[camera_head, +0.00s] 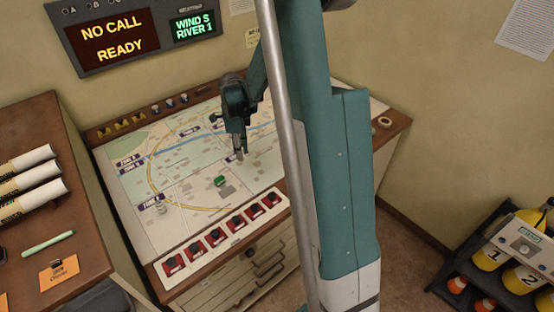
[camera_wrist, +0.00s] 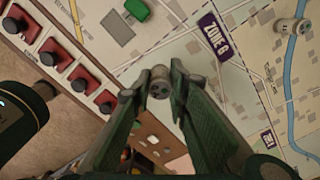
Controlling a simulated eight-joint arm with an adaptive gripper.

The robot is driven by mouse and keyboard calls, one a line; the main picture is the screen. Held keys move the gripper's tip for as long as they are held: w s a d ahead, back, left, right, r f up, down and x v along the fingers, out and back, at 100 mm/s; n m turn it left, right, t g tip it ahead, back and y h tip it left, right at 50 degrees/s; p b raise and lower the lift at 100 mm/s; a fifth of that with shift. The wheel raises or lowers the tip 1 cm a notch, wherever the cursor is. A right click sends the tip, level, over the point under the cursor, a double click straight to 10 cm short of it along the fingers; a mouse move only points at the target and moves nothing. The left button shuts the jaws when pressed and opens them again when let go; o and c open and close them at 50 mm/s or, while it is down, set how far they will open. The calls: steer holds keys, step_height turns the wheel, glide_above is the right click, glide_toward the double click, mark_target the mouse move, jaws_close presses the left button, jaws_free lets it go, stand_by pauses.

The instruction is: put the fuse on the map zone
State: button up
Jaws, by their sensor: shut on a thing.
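My gripper (camera_wrist: 160,78) is shut on a small grey-beige cylinder, the fuse (camera_wrist: 158,89), with dark holes in its end face. In the head view, my gripper (camera_head: 238,154) is over the right-middle part of the map (camera_head: 185,222). Whether the fuse touches the map I cannot tell. In the wrist view, a dark "ZONE 6" label (camera_wrist: 213,37) lies on the map up and right of the fuse. Other zone labels lie at the map's left side, one of them here (camera_head: 152,201).
A green block (camera_head: 220,181) sits on the map. Another small grey cylinder (camera_wrist: 288,30) is on the map near the blue river. A cream ring (camera_head: 384,122) lies at the console's right.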

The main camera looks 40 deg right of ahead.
steer(key=s+d+m, duration=0.1)
steer(key=s+d, duration=0.1)
steer(key=d, duration=0.9)
steer(key=s+d+m, duration=0.1)
steer(key=s+d, duration=0.2)
steer(key=d, duration=0.8)
steer(key=shift+d+m, duration=0.35)
steer(key=shift+m, duration=0.05)
steer(key=shift+s, duration=0.1)
steer(key=shift+f, duration=3.1)
steer(key=shift+f, duration=1.85)
steer(key=shift+f+b, duration=0.15)
steer(key=shift+b, duration=0.25)
